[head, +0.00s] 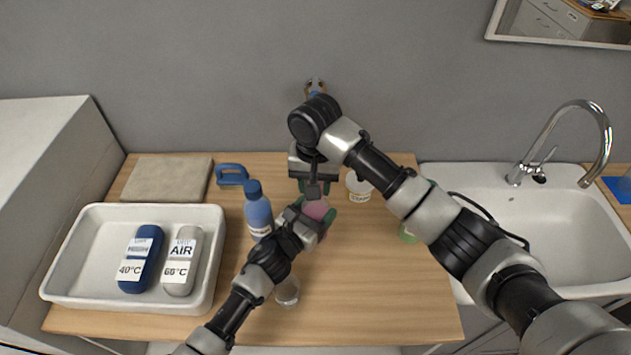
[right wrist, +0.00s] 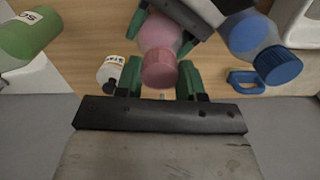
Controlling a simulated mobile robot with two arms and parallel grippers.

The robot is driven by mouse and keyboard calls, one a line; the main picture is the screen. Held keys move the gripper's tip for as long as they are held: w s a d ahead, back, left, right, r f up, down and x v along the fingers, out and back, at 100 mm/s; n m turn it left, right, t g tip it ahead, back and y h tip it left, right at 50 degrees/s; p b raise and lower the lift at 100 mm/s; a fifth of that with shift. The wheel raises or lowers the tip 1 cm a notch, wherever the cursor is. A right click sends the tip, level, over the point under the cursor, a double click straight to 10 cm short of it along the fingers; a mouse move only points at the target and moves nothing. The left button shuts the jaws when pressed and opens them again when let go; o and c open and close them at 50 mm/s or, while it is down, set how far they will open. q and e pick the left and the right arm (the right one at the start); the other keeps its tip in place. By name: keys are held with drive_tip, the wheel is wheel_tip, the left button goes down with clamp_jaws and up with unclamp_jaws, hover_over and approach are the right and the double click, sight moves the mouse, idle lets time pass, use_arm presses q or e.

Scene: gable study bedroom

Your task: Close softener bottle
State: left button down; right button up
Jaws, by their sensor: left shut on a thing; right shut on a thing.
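A pink bottle (head: 316,209) stands near the middle of the wooden worktop, partly hidden by my grippers. My left gripper (head: 317,216) is shut around its body. My right gripper (head: 318,186) comes from behind and above and is shut on the cap. I cannot tell how tightly the cap is seated.
A blue bottle (head: 258,212) stands close left of my left gripper. A clear glass (head: 287,291) stands in front. A white container (head: 356,188) and a green one (head: 407,234) stand to the right. A white tray (head: 75,255) is at left, a sink (head: 540,225) at right.

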drive_tip(key=m, duration=0.7)
drive_tip(key=shift+a+m, duration=0.1)
drive_tip(key=shift+m, duration=0.2)
drive_tip(key=m, duration=0.5)
drive_tip(key=shift+w, duration=0.1)
drive_tip(key=o, duration=1)
drive_tip(key=shift+c, duration=0.2)
drive_tip(key=shift+r, duration=0.15)
drive_tip(key=shift+r, duration=0.6)
wheel_tip(320, 180, up, 11)
drive_tip(key=shift+f, duration=0.2)
use_arm(q)
drive_tip(key=shift+c, duration=0.4)
unclamp_jaws()
